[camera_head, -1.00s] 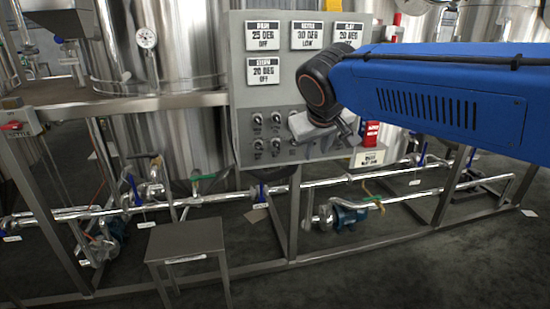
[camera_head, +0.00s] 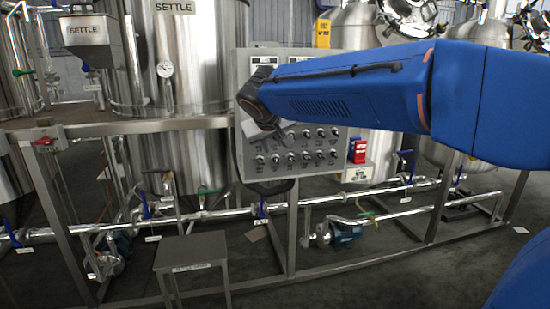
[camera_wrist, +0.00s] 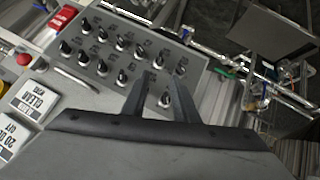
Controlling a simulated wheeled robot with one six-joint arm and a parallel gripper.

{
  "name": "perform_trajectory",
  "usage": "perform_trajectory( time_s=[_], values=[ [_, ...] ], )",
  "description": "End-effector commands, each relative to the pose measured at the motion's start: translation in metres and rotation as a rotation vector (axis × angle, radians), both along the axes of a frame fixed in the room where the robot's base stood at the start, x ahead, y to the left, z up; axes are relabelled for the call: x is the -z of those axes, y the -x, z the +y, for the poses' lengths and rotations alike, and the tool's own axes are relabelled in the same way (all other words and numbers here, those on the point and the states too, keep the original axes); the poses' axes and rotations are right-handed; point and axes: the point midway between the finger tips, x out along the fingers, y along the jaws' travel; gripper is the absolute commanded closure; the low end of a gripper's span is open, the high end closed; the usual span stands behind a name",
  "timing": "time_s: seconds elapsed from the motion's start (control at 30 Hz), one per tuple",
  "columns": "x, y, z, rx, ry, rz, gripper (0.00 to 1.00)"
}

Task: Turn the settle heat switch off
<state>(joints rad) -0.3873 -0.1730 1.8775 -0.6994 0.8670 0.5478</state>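The grey control panel (camera_head: 244,75) stands in the middle of the head view, with rows of small black knob switches (camera_head: 304,156) on its lower half. The switches show larger in the wrist view (camera_wrist: 122,77). Their labels are too small to read, so I cannot tell which is the settle heat switch. My gripper (camera_head: 282,130) is at the panel's left part, over the switch rows. In the wrist view its two fingers (camera_wrist: 160,80) are apart, with one switch (camera_wrist: 165,100) showing between them. I cannot tell whether they touch it. My arm hides part of the panel's displays.
A tank with a SETTLE sign (camera_head: 175,6) stands behind the panel's left. A red box (camera_head: 358,150) is at the panel's right edge. A red button (camera_wrist: 24,59) sits beside the switches. Steel frame, pipes and a small stool (camera_head: 190,250) stand below.

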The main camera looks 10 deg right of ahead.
Motion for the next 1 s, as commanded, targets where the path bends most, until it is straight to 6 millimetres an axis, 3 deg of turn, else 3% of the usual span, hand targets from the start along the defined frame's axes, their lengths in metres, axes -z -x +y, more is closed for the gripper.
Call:
perform_trajectory(
  time_s=[0.53, 1.0],
  values=[
    [0.062, -0.065, -0.023, 0.002, 0.000, 0.001, 0.73],
    [0.074, -0.079, -0.027, 0.000, 0.000, 0.000, 0.73]
  ],
)
